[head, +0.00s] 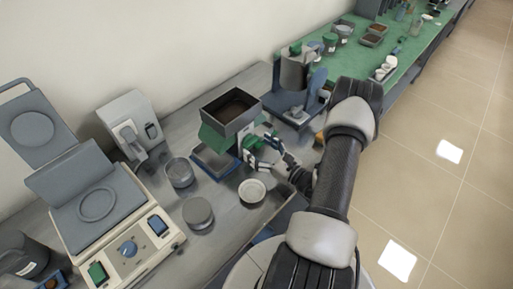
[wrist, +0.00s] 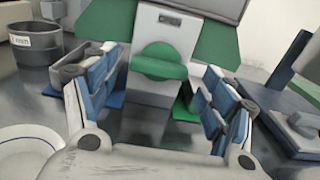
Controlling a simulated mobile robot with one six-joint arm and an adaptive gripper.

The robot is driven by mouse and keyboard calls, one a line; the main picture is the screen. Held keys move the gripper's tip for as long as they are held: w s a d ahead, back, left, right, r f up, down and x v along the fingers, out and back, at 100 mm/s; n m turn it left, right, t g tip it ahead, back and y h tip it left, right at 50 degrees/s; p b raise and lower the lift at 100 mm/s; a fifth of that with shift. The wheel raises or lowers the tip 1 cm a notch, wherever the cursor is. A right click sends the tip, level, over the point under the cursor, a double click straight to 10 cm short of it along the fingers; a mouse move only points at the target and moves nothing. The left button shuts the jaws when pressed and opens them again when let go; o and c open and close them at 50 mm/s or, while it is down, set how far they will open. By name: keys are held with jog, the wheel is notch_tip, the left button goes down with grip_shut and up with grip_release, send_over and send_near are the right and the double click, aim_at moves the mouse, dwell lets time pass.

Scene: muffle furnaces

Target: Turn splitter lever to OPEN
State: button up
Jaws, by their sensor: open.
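The splitter has a grey hopper (head: 232,110) holding dark material, on a green body with a pale grey front panel. In the wrist view the green splitter lever (wrist: 160,67) lies roughly level across a round green hub on the front panel (wrist: 160,99). A small label above it is too small to read. My gripper (head: 262,148) is at the front of the splitter. In the wrist view my gripper (wrist: 157,88) is open, its blue-padded fingers on either side of the lever with clear gaps. Nothing is between them.
A white dish (head: 252,191) sits in front of the splitter, with metal cans (head: 180,172) to the left. A blue-based device (head: 297,78) stands close to its right. A balance-like machine (head: 108,205) is at far left. Free floor (head: 440,200) lies right.

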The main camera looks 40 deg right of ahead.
jog(key=shift+w, duration=0.65)
jog(key=shift+c, duration=0.4)
jog(key=c, duration=1)
